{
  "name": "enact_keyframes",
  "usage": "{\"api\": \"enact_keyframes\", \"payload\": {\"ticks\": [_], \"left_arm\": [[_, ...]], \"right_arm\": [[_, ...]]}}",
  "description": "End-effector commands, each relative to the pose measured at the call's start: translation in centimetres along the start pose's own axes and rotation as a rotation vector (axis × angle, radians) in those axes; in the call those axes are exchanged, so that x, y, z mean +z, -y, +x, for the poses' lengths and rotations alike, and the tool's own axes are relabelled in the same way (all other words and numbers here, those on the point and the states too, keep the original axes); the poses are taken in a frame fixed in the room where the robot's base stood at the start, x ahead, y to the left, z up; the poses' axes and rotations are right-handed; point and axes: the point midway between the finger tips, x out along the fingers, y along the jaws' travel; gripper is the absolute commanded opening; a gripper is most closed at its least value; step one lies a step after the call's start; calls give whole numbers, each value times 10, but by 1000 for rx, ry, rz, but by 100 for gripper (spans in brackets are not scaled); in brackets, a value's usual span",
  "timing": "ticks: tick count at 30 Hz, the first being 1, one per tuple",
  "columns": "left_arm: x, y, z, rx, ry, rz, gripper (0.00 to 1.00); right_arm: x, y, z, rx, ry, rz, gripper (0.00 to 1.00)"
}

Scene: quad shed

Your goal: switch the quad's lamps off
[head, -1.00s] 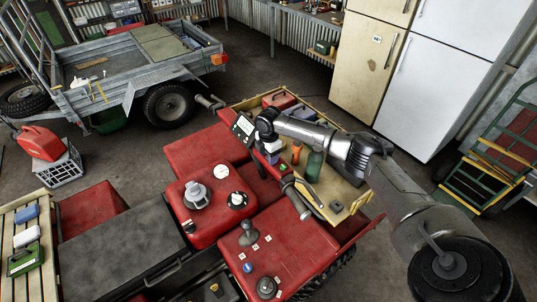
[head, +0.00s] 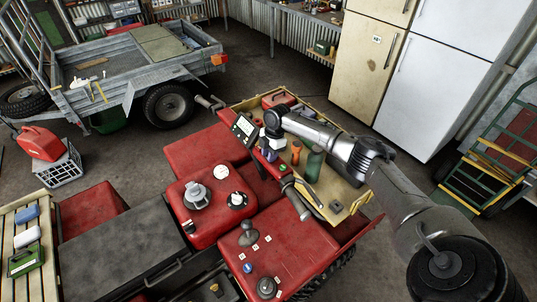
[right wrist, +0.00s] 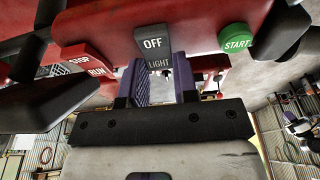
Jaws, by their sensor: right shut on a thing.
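The red quad (head: 205,150) fills the middle of the head view. Its light switch (right wrist: 153,44), a dark rocker, shows in the right wrist view under the red bar housing, with OFF on its upper face and LIGHT below. My right gripper (right wrist: 158,74) has its purple fingers on either side of the lower part of this switch and is shut on it. The finger tips are partly hidden behind the switch. In the head view the right gripper (head: 268,154) is at the quad's handlebar, beside the display (head: 243,127). My left gripper is not in view.
Beside the light switch are a red STOP/RUN switch (right wrist: 84,58) and a green START button (right wrist: 236,38). A black lever (right wrist: 50,100) is close on the left.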

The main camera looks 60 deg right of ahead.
Motion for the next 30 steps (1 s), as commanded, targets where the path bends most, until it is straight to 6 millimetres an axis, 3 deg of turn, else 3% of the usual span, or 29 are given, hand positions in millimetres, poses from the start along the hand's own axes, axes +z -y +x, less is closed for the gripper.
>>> {"api": "enact_keyframes", "payload": {"ticks": [14, 15, 21, 23, 30], "left_arm": [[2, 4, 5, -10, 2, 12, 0], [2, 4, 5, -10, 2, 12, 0], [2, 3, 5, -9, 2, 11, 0], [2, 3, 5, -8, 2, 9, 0], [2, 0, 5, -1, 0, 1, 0]], "right_arm": [[2, 0, -2, 2, -90, -1, 4], [2, 0, -2, 2, -90, -1, 30], [2, 0, -2, 1, -89, -1, 49], [2, 0, -2, 1, -89, -1, 53], [2, 0, -2, 2, -88, -1, 53]]}}
